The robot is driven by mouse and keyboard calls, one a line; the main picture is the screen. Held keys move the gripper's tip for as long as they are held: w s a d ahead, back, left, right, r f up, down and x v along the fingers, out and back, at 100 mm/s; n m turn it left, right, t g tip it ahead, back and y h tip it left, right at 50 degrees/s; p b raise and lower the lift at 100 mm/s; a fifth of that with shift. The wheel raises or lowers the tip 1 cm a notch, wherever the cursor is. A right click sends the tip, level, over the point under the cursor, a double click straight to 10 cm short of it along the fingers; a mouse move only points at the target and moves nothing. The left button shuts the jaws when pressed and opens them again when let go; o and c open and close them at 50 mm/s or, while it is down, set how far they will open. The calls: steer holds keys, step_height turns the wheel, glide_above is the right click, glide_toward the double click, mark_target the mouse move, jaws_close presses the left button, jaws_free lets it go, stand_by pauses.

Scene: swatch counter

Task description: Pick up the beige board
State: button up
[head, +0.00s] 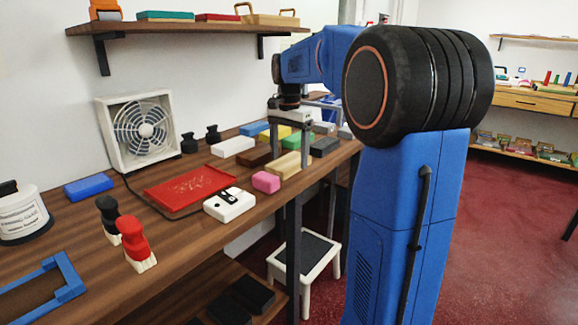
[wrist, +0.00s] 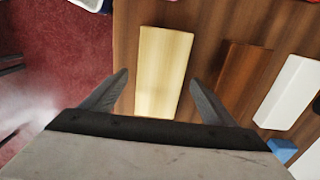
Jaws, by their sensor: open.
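The beige board (head: 284,165) lies flat on the wooden counter, near its front edge in the head view. It also shows in the wrist view (wrist: 164,68), pale and block-shaped, upright in the picture and between the two fingers. My gripper (wrist: 159,82) is open and empty, with one finger on each side of the board in the picture. In the head view my gripper (head: 291,143) hangs pointing down above the board's area. The fingers appear above the board; I cannot tell the exact height gap.
A brown board (wrist: 243,77) and a white board (wrist: 291,92) lie to the right in the wrist view. A pink block (head: 266,182), green block (head: 296,140) and dark grey block (head: 323,147) lie close around the beige board. A shelf (head: 190,27) hangs above the counter.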

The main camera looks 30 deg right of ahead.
mark_target(289, 160)
steer(key=shift+f, duration=0.3)
steer(key=shift+c, duration=0.3)
steer(key=c, duration=1.2)
steer(key=shift+r, duration=0.15)
step_height(289, 160, up, 10)
steer(key=shift+f, duration=0.15)
